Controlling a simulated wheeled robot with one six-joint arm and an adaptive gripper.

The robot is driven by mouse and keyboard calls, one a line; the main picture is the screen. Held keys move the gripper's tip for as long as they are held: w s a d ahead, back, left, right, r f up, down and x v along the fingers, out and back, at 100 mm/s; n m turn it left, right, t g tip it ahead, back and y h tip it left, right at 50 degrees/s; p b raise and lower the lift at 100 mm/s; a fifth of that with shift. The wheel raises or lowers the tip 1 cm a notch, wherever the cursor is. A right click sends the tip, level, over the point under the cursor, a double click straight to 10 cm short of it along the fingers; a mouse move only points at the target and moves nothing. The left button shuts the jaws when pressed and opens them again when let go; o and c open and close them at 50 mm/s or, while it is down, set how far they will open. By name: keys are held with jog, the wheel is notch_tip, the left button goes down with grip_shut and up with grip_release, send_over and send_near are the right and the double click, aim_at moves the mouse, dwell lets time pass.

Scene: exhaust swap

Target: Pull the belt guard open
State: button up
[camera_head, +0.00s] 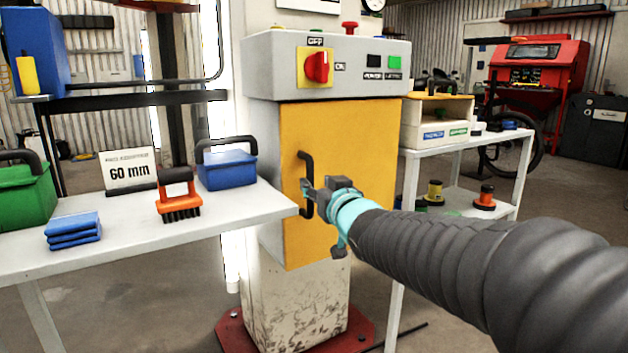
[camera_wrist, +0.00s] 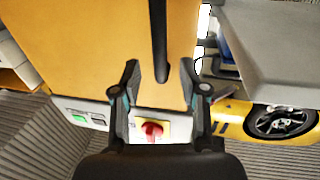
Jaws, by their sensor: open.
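The belt guard (camera_head: 350,140) is a yellow-orange panel on the front of a grey machine, and it looks shut. Its black upright bar handle (camera_head: 306,170) is near the panel's left edge. My gripper (camera_head: 308,190) is at the handle's lower half in the head view; the contact there is too small to tell. In the wrist view the guard (camera_wrist: 95,45) fills the upper middle. The handle (camera_wrist: 160,40) comes down from the top edge, its end between the open fingertips of my gripper (camera_wrist: 160,75). Neither finger visibly presses on it.
A red rotary switch (camera_head: 317,67) sits above the guard. A white table (camera_head: 130,240) on the left holds a blue box (camera_head: 226,168), an orange brush (camera_head: 179,205) and blue cloths (camera_head: 73,231). A white shelf (camera_head: 480,147) stands right of the machine.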

aim_at(311, 179)
jog(key=shift+x, duration=2.7)
grip_shut()
